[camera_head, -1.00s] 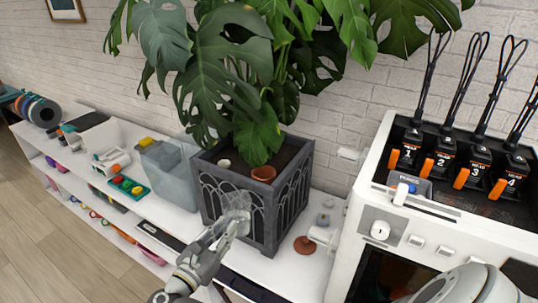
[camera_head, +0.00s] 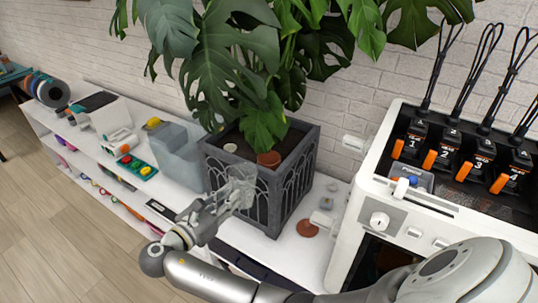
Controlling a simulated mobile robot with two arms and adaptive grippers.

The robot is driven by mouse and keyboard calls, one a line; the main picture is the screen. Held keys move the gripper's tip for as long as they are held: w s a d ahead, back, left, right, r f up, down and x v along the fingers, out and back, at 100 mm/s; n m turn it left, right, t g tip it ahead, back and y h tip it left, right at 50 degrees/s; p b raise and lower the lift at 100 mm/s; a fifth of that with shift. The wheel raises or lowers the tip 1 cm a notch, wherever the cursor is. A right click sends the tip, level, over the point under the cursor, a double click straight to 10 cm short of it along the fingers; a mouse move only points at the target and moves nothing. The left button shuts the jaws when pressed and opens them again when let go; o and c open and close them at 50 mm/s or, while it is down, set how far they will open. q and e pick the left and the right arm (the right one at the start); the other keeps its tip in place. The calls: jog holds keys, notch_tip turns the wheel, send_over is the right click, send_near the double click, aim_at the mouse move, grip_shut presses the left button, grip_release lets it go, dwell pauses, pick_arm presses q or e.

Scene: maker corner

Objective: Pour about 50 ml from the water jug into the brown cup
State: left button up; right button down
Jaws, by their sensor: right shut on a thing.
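My right gripper (camera_head: 213,212) is shut on a clear, see-through vessel, which I take to be the water jug (camera_head: 240,190). It holds the jug in front of the grey planter's left side. The jug's water level and exact tilt are too faint to tell. A small brown cup (camera_head: 268,160) sits in the planter at the soil's front edge, below the leaves. It is just right of and above the jug in the picture, and the two look apart. My left gripper is not in view.
The grey planter (camera_head: 285,195) with a large leafy plant stands on the white shelf. A translucent bin (camera_head: 180,165) is to its left. A brown disc (camera_head: 307,229) lies to its right, near a white machine (camera_head: 400,222) carrying several black-and-orange units. Another small pale thing (camera_head: 230,148) sits in the planter.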

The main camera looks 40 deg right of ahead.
aim_at(229, 184)
jog(key=shift+w+d+r+y, duration=0.15)
jog(key=shift+r+y, duration=0.15)
jog(key=shift+r, duration=0.3)
jog(key=shift+g+y, duration=0.5)
jog(key=shift+y, duration=0.3)
jog(key=r+p, duration=0.2)
jog(key=d+r+p, duration=0.1)
jog(key=r, duration=0.1)
jog(key=shift+w+d+r+p, duration=0.15)
jog(key=shift+w+r+p, duration=0.05)
jog(key=shift+r+p, duration=0.15)
jog(key=r, duration=0.1)
jog(key=d+r+y, duration=0.1)
jog(key=shift+w+d+r+g+y, duration=0.25)
jog(key=shift+w+r+g+y, duration=0.05)
jog(key=shift+r, duration=0.1)
jog(key=shift+w+d+r+g+y, duration=0.2)
jog(key=shift+d+r+g+y, duration=0.1)
jog(key=shift+d+r+y, duration=0.35)
jog(key=shift+w+d+r+g+y, duration=0.3)
jog(key=shift+d+r+y, duration=0.1)
jog(key=shift+y, duration=0.5)
jog(key=shift+w+d+r+g+y, duration=0.15)
jog(key=shift+d+r+g+y, duration=0.15)
jog(key=shift+d+r+y, duration=0.35)
jog(key=shift+f+y, duration=0.1)
jog(key=shift+y, duration=0.2)
jog(key=shift+w+d+g+y, duration=0.1)
jog(key=shift+d+g+y, duration=0.1)
jog(key=shift+g+y, duration=0.15)
